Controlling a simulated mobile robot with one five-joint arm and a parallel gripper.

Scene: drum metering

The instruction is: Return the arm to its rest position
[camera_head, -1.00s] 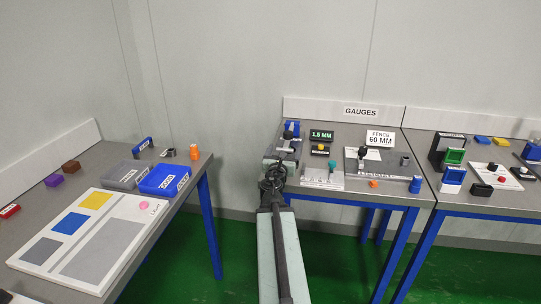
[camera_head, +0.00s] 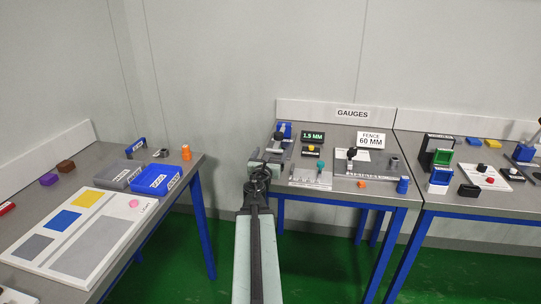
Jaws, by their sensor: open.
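My gripper (camera_head: 262,167) is at the far end of my arm, which reaches forward from the bottom middle of the view. It is at the left end of the gauges table (camera_head: 325,190), in front of the blue and grey device there. The jaws are small in this view and nothing shows between them. I cannot tell whether the gripper is over the table edge or just short of it.
The gauges table carries a 1.5 MM display (camera_head: 313,136), a fence sign (camera_head: 370,140) and several fixtures. Another table with instruments (camera_head: 500,208) adjoins it. A left table holds a white board (camera_head: 38,262), a grey bin (camera_head: 118,173) and a blue bin (camera_head: 157,180). Green floor lies between.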

